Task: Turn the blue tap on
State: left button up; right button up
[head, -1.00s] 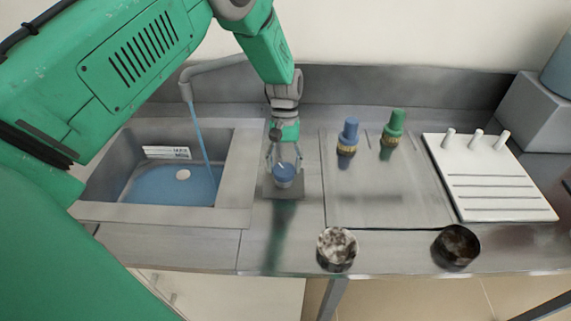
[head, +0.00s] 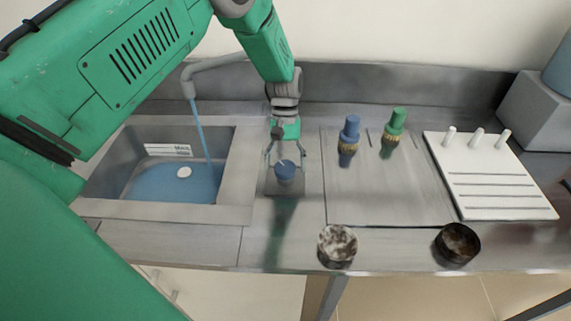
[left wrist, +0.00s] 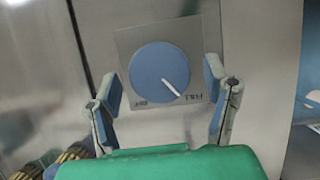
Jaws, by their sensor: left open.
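The blue tap (head: 285,172) is a round blue knob on a square plate on the counter, right of the sink. In the left wrist view the blue tap (left wrist: 159,71) shows a white pointer line aimed at the lower right, near the "FULL" mark; an "OFF" mark is at the lower left. My left gripper (head: 285,158) is open above the knob. In the left wrist view its two fingers (left wrist: 166,95) stand apart on either side, clear of the knob. Water runs from the faucet (head: 201,130) into the sink (head: 233,190). My right gripper is not in view.
Blue and green brushes (head: 349,133) stand on a steel panel to the right. A white pegged rack (head: 500,206) lies farther right. Two small round bowls, one whitish (head: 337,246) and one dark (head: 457,244), sit near the front edge.

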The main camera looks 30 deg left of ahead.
pick_arm(q)
jog(key=v, duration=1.1)
jog(key=shift+r, duration=0.3)
jog(key=shift+w+a, duration=0.15)
